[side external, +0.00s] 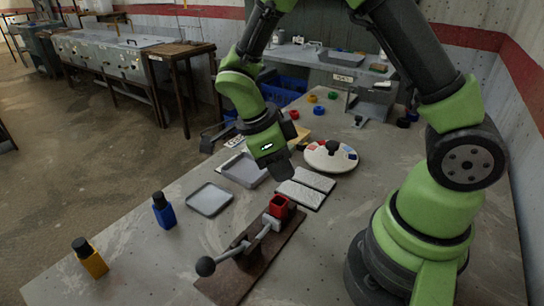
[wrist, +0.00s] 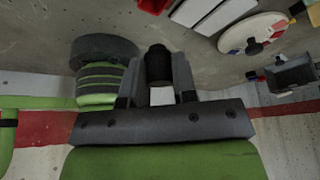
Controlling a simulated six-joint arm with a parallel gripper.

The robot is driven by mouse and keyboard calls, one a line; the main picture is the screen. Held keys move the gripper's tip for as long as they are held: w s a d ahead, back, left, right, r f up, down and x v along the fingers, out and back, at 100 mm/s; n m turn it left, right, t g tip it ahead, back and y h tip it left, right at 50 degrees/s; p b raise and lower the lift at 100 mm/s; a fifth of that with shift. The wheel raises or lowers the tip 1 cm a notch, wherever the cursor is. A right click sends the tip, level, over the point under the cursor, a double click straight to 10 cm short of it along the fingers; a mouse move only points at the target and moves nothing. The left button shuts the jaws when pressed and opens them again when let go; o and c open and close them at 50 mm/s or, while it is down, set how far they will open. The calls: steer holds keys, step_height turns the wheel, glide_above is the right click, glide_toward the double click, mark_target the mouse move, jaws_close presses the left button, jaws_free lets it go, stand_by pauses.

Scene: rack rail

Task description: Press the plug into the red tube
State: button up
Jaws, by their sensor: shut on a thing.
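The red tube (side external: 278,207) stands upright on a dark brown rail (side external: 240,272) in the side external view, with its open top facing up. Part of it shows at the top edge of the wrist view (wrist: 153,5). My gripper (wrist: 157,72) is shut on a black plug (wrist: 158,62), which sits between the two fingers. In the side external view my gripper (side external: 281,170) hangs above and behind the red tube, clear of it. The plug cannot be told apart from the dark fingers there.
A lever with a ball knob (side external: 206,266) lies along the rail beside the tube. A blue tube (side external: 164,213) and a yellow tube (side external: 91,262), both black-topped, stand left. Grey trays (side external: 209,199), pale slabs (side external: 300,194) and a round white dial (side external: 331,163) lie nearby.

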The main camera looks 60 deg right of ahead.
mark_target(287, 201)
steer(key=shift+f, duration=2.6)
steer(key=shift+f, duration=0.15)
steer(key=o, duration=1.4)
steer(key=shift+o, duration=0.2)
steer(key=shift+r, duration=3.5)
